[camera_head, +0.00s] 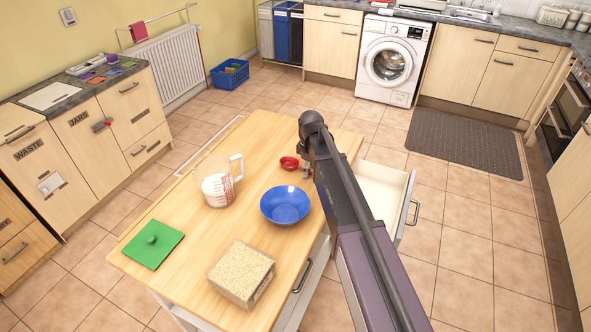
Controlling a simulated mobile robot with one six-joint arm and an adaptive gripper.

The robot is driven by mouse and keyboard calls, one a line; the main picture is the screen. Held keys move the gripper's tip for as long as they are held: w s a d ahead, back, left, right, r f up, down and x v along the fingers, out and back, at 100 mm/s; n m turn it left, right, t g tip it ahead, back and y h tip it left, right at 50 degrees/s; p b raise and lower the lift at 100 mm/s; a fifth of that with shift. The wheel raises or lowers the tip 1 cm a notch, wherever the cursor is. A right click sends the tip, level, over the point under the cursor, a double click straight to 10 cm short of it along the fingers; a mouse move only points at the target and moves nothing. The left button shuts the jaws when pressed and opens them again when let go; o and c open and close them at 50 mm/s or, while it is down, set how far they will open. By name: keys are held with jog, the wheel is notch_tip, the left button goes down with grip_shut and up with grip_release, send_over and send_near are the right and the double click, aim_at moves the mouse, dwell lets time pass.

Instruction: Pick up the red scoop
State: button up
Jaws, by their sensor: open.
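The red scoop (289,163) is a small red cup lying on the wooden worktop, toward its far right part. My arm reaches in from the lower right and crosses over the right edge of the worktop. My gripper (306,172) shows only as a small part beside the arm, just right of the scoop. It looks close to the scoop, but I cannot tell whether it touches it. Its jaws are open, and much of it is hidden by the arm.
A blue bowl (285,205) stands in front of the scoop, with a measuring jug (217,183) to its left. An open drawer (384,192) sticks out at right. The worktop's far left is clear.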

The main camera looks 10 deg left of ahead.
dwell(0.5)
grip_shut()
jog(key=shift+r, duration=0.15)
notch_tip(320, 180, up, 10)
jog(key=p, duration=1)
dwell(0.7)
jog(key=c, duration=0.7)
grip_release()
grip_shut()
